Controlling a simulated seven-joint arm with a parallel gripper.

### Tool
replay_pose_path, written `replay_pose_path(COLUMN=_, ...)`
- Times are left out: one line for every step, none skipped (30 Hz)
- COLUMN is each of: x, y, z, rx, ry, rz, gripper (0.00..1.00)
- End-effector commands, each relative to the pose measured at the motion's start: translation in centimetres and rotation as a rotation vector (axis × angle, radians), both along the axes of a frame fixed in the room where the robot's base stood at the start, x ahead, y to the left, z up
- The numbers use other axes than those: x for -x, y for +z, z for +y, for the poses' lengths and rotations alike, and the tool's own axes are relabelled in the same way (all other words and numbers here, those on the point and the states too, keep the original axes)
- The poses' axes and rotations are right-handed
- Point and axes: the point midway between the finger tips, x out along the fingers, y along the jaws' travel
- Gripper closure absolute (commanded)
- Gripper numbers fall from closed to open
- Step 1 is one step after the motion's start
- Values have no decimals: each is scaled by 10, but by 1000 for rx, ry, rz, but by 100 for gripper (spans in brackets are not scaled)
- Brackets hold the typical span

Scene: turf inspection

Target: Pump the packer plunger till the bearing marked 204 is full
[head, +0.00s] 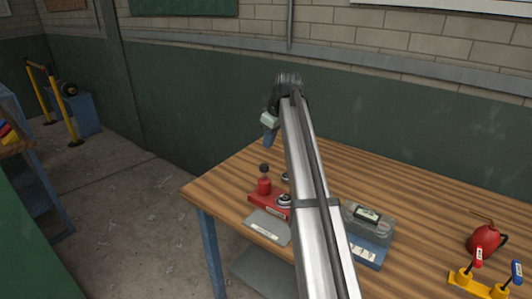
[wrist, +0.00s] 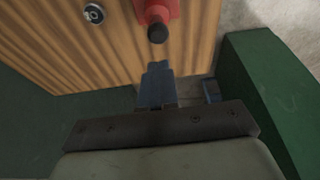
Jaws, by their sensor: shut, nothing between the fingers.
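The red packer (head: 265,187) stands near the table's left end. Its black plunger knob (head: 264,168) is raised on top; the knob also shows in the wrist view (wrist: 157,33), just beyond my fingertips. My gripper (head: 269,139) is shut and empty, above the knob and apart from it; its closed fingers also show in the wrist view (wrist: 157,77). A bearing (head: 284,200) sits on the packer's red base, partly hidden by my arm. Another bearing (head: 285,177) lies behind it; one bearing in the wrist view (wrist: 93,14) carries a mark too small to read surely.
A grey plate (head: 267,226) with a label lies at the table's front edge. A clear box (head: 369,222) stands on a blue tray (head: 368,252). A red oil can (head: 484,240) and a yellow rack (head: 480,285) with red and blue handles are at the right. The back of the wooden table (head: 400,175) is clear.

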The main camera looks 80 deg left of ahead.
Motion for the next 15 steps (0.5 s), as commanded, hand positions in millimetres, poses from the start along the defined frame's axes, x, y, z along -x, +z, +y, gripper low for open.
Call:
replay_pose_path(x=-2, y=10, z=-1, rx=-3, ry=-1, rz=0, gripper=100)
replay_pose_path(x=-3, y=15, z=-2, rx=-3, ry=-1, rz=0, gripper=100)
replay_pose_path(x=-5, y=20, z=-3, rx=-1, ry=0, rz=0, gripper=100)
replay_pose_path(x=-5, y=23, z=-4, rx=-1, ry=0, rz=0, gripper=100)
replay_pose_path(x=-6, y=27, z=-5, rx=-1, ry=0, rz=0, gripper=100)
replay_pose_path(x=-7, y=31, z=-6, rx=-1, ry=0, rz=0, gripper=100)
replay_pose_path(x=-8, y=34, z=-6, rx=-2, ry=0, rz=1, gripper=100)
replay_pose_path(x=-8, y=36, z=-7, rx=-2, ry=0, rz=1, gripper=100)
replay_pose_path(x=-9, y=39, z=-7, rx=-2, ry=0, rz=1, gripper=100)
replay_pose_path(x=-9, y=41, z=-8, rx=-1, ry=0, rz=0, gripper=100)
replay_pose_path(x=-9, y=42, z=-8, rx=-1, ry=0, rz=0, gripper=100)
replay_pose_path(x=-9, y=43, z=-9, rx=-1, ry=0, rz=1, gripper=100)
replay_pose_path(x=-9, y=44, z=-9, rx=-1, ry=0, rz=1, gripper=100)
replay_pose_path(x=-9, y=44, z=-9, rx=-1, ry=0, rz=1, gripper=100)
replay_pose_path(x=-10, y=44, z=-9, rx=-1, ry=0, rz=1, gripper=100)
